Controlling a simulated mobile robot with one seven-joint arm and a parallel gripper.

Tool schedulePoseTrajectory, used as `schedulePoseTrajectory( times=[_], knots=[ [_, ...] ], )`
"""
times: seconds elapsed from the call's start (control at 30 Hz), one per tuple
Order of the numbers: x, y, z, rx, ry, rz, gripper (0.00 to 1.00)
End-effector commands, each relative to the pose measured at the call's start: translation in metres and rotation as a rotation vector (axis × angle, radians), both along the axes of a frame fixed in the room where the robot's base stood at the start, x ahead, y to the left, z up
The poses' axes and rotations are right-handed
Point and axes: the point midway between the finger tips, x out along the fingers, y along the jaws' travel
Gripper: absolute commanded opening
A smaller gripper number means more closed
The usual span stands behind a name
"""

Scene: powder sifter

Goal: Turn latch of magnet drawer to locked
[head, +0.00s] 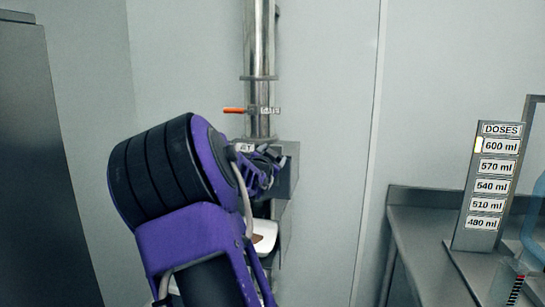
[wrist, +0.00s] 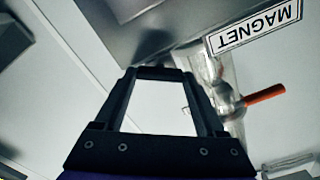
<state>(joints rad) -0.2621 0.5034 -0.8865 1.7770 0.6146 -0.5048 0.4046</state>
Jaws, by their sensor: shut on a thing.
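The magnet drawer (head: 286,172) is a grey metal box on the steel pipe, partly hidden behind my arm in the head view. Its MAGNET label (wrist: 255,27) shows upside down at the top right of the wrist view. My gripper (wrist: 160,73) is at the drawer's front, its fingertips at a small dark part, which seems to be the latch (wrist: 155,46). The jaws are shut on it. The latch is dark and blurred, so I cannot tell its exact angle. In the head view my gripper (head: 264,162) covers the latch.
An orange valve lever (head: 234,110) sits on the pipe (head: 260,45) just above the drawer; it also shows in the wrist view (wrist: 264,94). A DOSES board (head: 489,185) stands on a steel table (head: 420,205) at the right. A dark cabinet (head: 40,160) stands at the left.

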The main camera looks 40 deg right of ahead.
Motion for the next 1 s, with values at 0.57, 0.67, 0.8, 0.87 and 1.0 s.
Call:
schedulePoseTrajectory(
  times=[0.57,0.67,0.8,0.87,1.0],
  knots=[
    [-0.0022,-0.0022,-0.0011,0.357,-0.420,-0.002,0.17],
    [-0.0021,-0.0023,-0.0015,0.415,-0.488,-0.002,0.17],
    [-0.0021,-0.0022,-0.0020,0.491,-0.577,-0.001,0.17],
    [-0.0020,-0.0021,-0.0021,0.521,-0.611,-0.001,0.17],
    [-0.0018,-0.0017,-0.0023,0.579,-0.680,0.000,0.17]
  ],
)
